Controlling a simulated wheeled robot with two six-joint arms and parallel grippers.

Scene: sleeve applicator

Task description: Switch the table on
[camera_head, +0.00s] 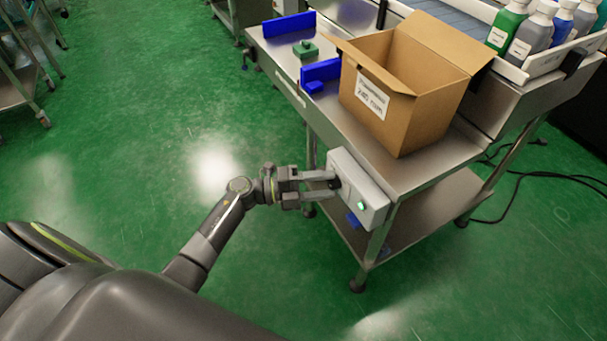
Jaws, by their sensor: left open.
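The table (416,177) is a steel one with a lower shelf. A light grey switch box (374,199) is fixed to its near side, below the top edge. A small green light (361,205) glows on the box's face, right of the gripper. A dark part of the box shows by the fingertips. My left gripper (333,185) is open, with its fingertips at the left part of the box face. I cannot tell whether they touch it. My right gripper is not in view.
An open cardboard box (430,112) with a white label stands on the table. Blue blocks (289,25) and a green piece (305,48) are to its left. Bottles (507,27) stand in a rail at the upper right. Black cables (545,176) lie on the green floor.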

